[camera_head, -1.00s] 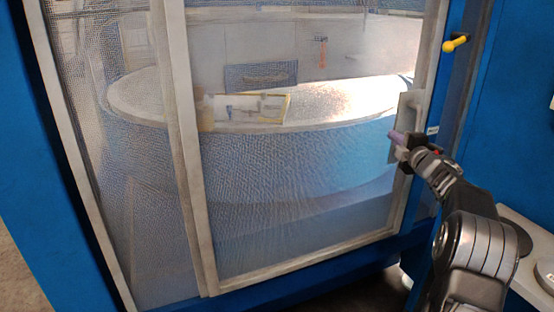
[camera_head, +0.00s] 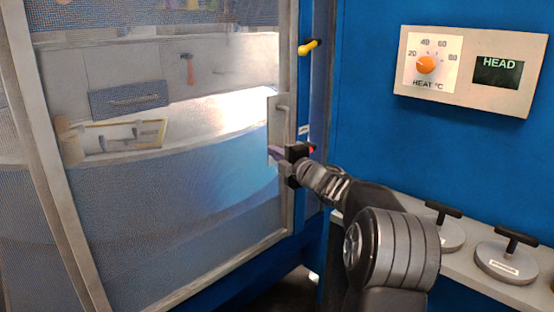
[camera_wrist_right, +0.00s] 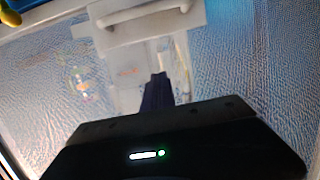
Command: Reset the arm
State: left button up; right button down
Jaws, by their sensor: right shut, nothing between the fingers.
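My right gripper (camera_head: 275,153) is in front of the right edge of a mesh-screened sliding door, close to the door's pale handle plate (camera_head: 281,118). Its fingers are shut with nothing between them. In the right wrist view the dark closed fingers (camera_wrist_right: 157,92) point toward the door, with the white handle (camera_wrist_right: 145,14) above them and apart from them in the picture. I cannot tell whether the fingertips touch the plate. My left gripper is not in view.
A yellow knob (camera_head: 309,46) sits on the blue frame above the handle. A heat dial panel (camera_head: 470,70) is on the blue wall at right. Two round dies with black handles, one of them here (camera_head: 506,262), rest on a grey ledge (camera_head: 470,276).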

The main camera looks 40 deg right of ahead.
jog(key=shift+s+a+f, duration=0.1)
jog(key=shift+s, duration=0.3)
dwell(0.3)
